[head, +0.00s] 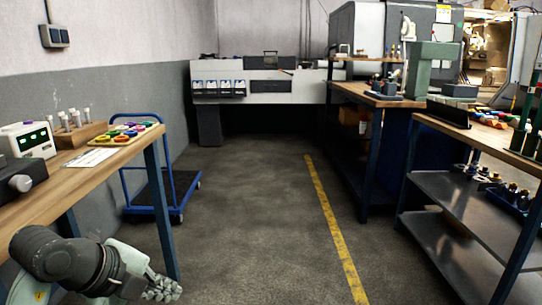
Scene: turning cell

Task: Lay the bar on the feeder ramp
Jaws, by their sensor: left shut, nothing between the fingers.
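A long white and grey machine (262,97) stands against the back wall and looks like the bar feeder. I cannot pick out its ramp for certain at this distance. I cannot make out the bar anywhere in the head view. My left gripper (163,290) is low at the bottom left, over the floor by the front leg of the left bench. It is shut and empty, far from the machine. My right gripper is not in view.
Shelved benches (460,200) line the right side. The floor aisle (260,220) with a yellow line (330,220) is clear.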

